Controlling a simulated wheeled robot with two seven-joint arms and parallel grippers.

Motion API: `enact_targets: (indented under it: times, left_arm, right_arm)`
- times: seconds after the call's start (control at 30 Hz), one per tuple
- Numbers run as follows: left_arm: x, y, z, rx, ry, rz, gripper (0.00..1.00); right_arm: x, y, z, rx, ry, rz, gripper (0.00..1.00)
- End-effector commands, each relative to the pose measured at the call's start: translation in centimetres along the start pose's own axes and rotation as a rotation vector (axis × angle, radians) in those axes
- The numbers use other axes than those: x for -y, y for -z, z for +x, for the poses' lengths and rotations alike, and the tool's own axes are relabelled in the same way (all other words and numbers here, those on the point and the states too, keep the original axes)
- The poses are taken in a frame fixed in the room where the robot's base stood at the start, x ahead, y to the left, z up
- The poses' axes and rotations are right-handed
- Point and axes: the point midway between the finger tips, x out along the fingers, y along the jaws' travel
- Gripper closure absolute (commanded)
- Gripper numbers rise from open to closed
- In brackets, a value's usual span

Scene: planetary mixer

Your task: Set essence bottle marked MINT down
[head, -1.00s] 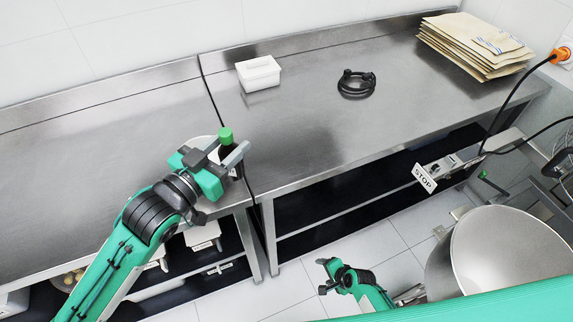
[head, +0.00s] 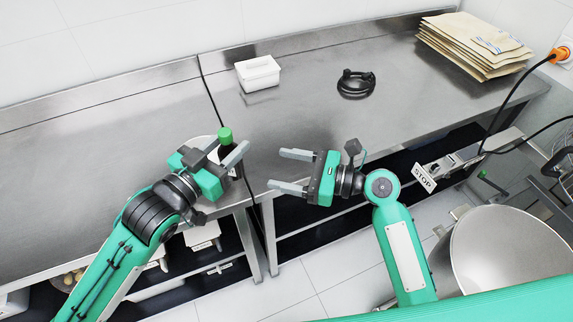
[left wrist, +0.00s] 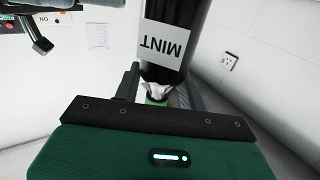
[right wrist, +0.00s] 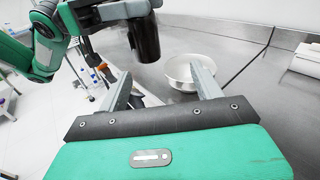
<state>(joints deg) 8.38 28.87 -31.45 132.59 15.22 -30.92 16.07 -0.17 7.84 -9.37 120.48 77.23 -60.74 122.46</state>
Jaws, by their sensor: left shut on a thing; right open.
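The essence bottle is dark with a green cap (head: 225,134). Its white MINT label (left wrist: 164,40) appears upside down in the left wrist view. My left gripper (head: 222,155) is shut on it near the cap, by the front edge of the left steel table. In the right wrist view the dark bottle (right wrist: 146,42) hangs from the left gripper, base downward, beside a bowl; I cannot tell whether its base touches anything. My right gripper (head: 291,171) is open and empty, to the right of the bottle, fingers pointing left toward it.
A pale bowl (right wrist: 190,70) stands on the steel table (head: 110,145) behind the bottle. A white tub (head: 258,73), a black coiled object (head: 356,84) and paper sacks (head: 475,45) stand on the right table. A mixer bowl (head: 500,250) is at lower right. Most tabletop is clear.

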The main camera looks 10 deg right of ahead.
Motion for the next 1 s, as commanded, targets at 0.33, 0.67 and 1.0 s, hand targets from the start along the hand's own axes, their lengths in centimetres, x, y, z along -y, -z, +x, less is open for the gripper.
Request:
enact_targets:
  times: [0.33,0.67,1.0]
  left_arm:
    - [0.0,0.0,0.0,-0.001,0.0,0.0,0.84]
    - [0.0,0.0,0.0,-0.001,0.0,0.0,0.84]
    - [0.0,0.0,0.0,-0.001,0.0,0.0,0.84]
  right_arm:
    - [-1.8,-3.3,1.0,0.051,-0.059,0.051,0.33]
    - [-2.0,-3.6,7.2,0.051,-0.058,0.051,0.33]
    - [-2.2,-3.7,11.2,0.048,-0.056,0.049,0.33]
